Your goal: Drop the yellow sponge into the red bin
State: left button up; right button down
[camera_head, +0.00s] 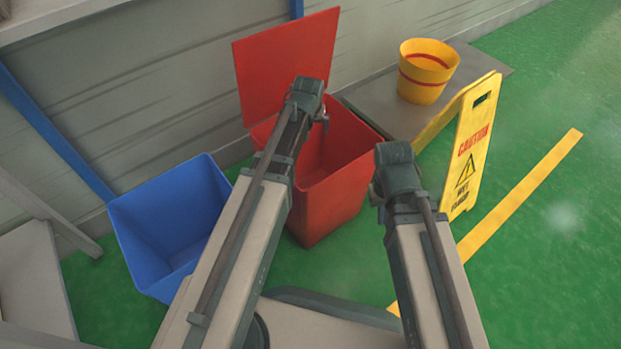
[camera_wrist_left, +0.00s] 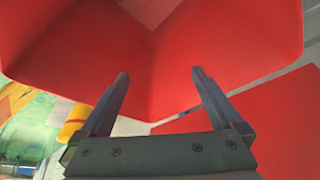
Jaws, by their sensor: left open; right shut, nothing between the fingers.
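The red bin (camera_head: 335,205) stands open on the floor with its lid (camera_head: 285,65) raised against the wall. My left gripper (camera_head: 319,113) is over the bin's opening. In the left wrist view my left gripper (camera_wrist_left: 160,77) is open, with nothing between its fingers, and the red bin (camera_wrist_left: 235,45) fills much of the view behind it. My right gripper (camera_head: 394,178) is shut and empty, in front of the bin's right side; its fingers are mostly hidden. I see no yellow sponge in either view. Part of the bin's inside is hidden by my left arm.
A blue bin (camera_head: 165,225) stands to the left of the red bin. A yellow bucket (camera_head: 425,75) stands on a low grey platform (camera_head: 485,62). A yellow caution sign (camera_head: 470,145) stands right of the red bin. Green floor with a yellow stripe (camera_head: 520,190) lies clear at right.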

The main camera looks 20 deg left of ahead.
pick_arm(q)
jog(key=shift+r, duration=0.15)
jog(key=p+v, duration=1.2)
jog(key=v, duration=0.1)
jog(key=shift+s+r+p, duration=0.15)
jog(key=shift+r+p, duration=0.1)
jog(key=shift+p, duration=0.15)
jog(key=shift+d, duration=0.1)
jog(key=s+d+f+m+g, duration=0.1)
jog(key=s+d+m+g, duration=0.15)
jog(key=s+d, duration=0.5)
jog(key=s+d+f+m+g, duration=0.1)
jog(key=s+d+m+g, duration=0.2)
jog(key=s, duration=0.7)
notch_tip(320, 180, up, 30)
jog(key=s+d+p, duration=0.1)
jog(key=p, duration=2.8)
jog(key=shift+s+d+t+p, duration=0.15)
jog(key=shift+d+t+p, duration=0.2)
jog(key=shift+t, duration=0.1)
